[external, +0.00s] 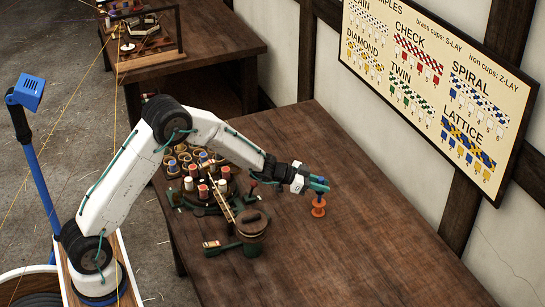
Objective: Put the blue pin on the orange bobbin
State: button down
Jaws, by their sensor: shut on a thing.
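My gripper (319,184) is at the end of the white arm, over the right half of the table, with its teal fingers shut. A small blue piece, the blue pin (319,192), shows at and just below the fingertips, mostly covered by them. The orange bobbin (318,208) stands upright on the table directly under the fingertips. The blue pin is over the bobbin's top; at this size I cannot tell whether it touches or sits in it.
Left of the gripper, a round rack of several coloured spools (205,183) stands on the wooden table (340,262). A brown round-topped piece (251,222) and a dark green pan-like tool (240,249) lie in front of it. The table's right and front are clear.

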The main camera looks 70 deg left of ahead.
jog(key=shift+f, duration=0.15)
jog(key=c, duration=1.2)
grip_release()
jog(key=shift+c, duration=0.2)
